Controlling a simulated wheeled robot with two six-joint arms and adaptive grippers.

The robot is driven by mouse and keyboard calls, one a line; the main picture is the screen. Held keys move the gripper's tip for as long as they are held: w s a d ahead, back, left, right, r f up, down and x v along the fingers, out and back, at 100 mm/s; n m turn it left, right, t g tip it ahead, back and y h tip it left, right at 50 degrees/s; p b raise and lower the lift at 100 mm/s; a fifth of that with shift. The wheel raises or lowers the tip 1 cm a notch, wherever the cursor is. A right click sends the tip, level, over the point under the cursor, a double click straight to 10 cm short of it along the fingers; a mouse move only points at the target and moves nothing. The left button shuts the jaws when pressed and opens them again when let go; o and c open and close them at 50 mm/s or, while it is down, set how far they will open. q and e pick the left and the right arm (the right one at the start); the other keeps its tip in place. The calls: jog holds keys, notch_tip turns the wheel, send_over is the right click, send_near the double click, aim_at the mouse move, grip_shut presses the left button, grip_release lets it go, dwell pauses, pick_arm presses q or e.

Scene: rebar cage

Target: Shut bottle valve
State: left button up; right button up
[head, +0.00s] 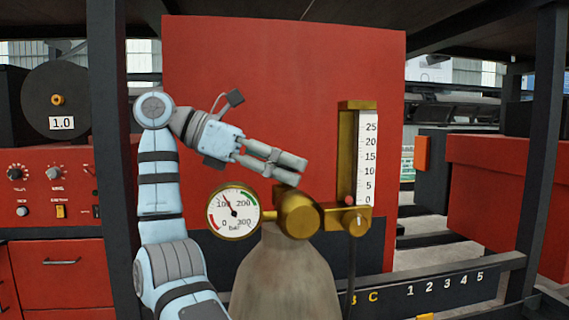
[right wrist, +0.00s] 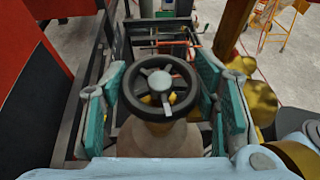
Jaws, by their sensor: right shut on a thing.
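A grey gas bottle (head: 286,275) stands upright with a brass valve body (head: 297,214) on top. The valve's dark spoked handwheel (right wrist: 160,81) shows in the right wrist view, between the teal-padded fingers; in the head view it is mostly hidden. My right gripper (head: 294,171) reaches in from the left above the valve, and its fingers close on opposite sides of the wheel's rim. A round pressure gauge (head: 233,211) sits left of the valve, its needle near 100. My left gripper is not in view.
A brass flowmeter (head: 346,150) with a 0 to 25 scale stands right of the valve, its red ball low near 0. A hose hangs below it. A red panel (head: 290,80) is behind. Dark posts (head: 108,150) stand at both sides.

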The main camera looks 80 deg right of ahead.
jog(key=shift+r, duration=0.1)
jog(key=o, duration=1.2)
jog(key=shift+c, duration=0.2)
